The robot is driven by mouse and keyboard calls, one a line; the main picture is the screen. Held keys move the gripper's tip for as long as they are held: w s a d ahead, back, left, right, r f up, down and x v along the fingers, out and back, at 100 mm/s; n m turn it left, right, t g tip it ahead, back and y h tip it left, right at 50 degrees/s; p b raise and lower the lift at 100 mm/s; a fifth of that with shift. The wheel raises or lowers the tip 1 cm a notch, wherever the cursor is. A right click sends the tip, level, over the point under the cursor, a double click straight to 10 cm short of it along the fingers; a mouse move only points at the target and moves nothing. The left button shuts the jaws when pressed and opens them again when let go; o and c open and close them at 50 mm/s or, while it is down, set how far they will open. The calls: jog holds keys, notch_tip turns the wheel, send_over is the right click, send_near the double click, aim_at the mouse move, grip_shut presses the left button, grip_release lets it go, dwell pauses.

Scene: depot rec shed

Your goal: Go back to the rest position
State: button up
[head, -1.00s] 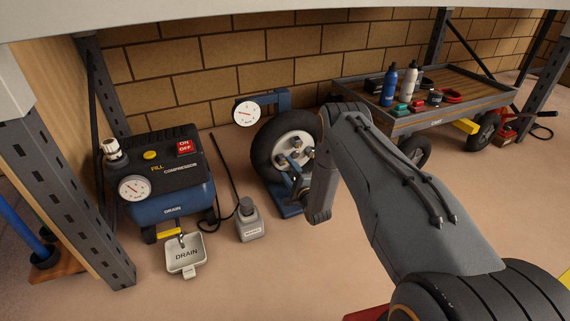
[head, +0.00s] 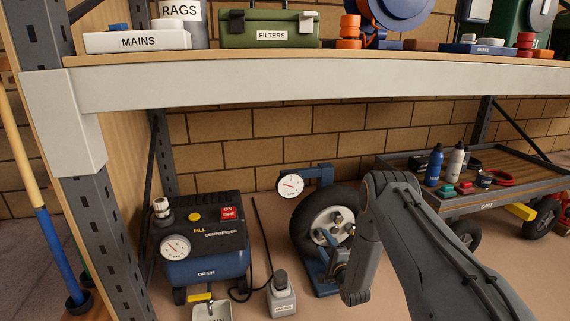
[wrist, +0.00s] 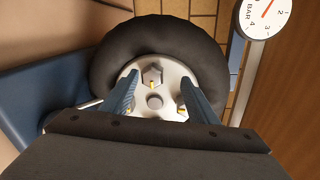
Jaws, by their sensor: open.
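My gripper shows in the wrist view (wrist: 152,95) with its two blue fingers apart and nothing between them. Beyond the fingers is a wheel with a black tyre (wrist: 130,40) and a pale hub (wrist: 172,72) carrying several nuts. In the head view, my arm reaches down toward the same wheel (head: 301,225), which stands upright on a blue stand (head: 321,279). There my arm's end covers part of the wheel's right side and my fingertips are hard to make out. I cannot tell whether the fingers touch the hub.
A round gauge (head: 290,185) is beside the wheel. A blue compressor (head: 205,265) with a drain tray (head: 211,314) and a grey bottle (head: 281,298) stand to the left. A cart (head: 487,206) is to the right. A loaded shelf (head: 300,84) spans above; its upright (head: 95,230) is at left.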

jog(key=s+a+r+n+g, duration=0.3)
jog(key=a+r+n+g, duration=0.4)
jog(key=a+r, duration=1.1)
jog(key=s+a+r+n+g, duration=0.25)
jog(key=s+r, duration=0.25)
jog(key=s, duration=0.5)
jog(key=s+a+r+n+g+h, duration=0.1)
jog(key=s+r+n, duration=0.35)
jog(key=s, duration=0.45)
jog(key=s+a+r+n+g, duration=0.25)
jog(key=s+r, duration=0.35)
jog(key=s, duration=0.4)
jog(key=s+d+r+n+g, duration=0.1)
jog(key=s+r+n, duration=0.1)
jog(key=s, duration=0.6)
jog(key=s+d+r+n+g+p, duration=0.1)
jog(key=s+d+n+g, duration=0.15)
jog(key=s, duration=0.55)
jog(key=s+d+r+n, duration=0.1)
jog(key=s+r+n, duration=0.1)
jog(key=s, duration=0.6)
jog(key=d+r+m+h+p, duration=0.1)
jog(key=d+r+m+p, duration=0.1)
jog(key=d+r+p, duration=0.7)
jog(key=d+r+m+h+p, duration=0.1)
jog(key=d+r+m+p, duration=0.2)
jog(key=d+r+p, duration=0.7)
notch_tip(320, 180, up, 6)
jog(key=p, duration=1.5)
jog(key=shift+d+h+p, duration=0.3)
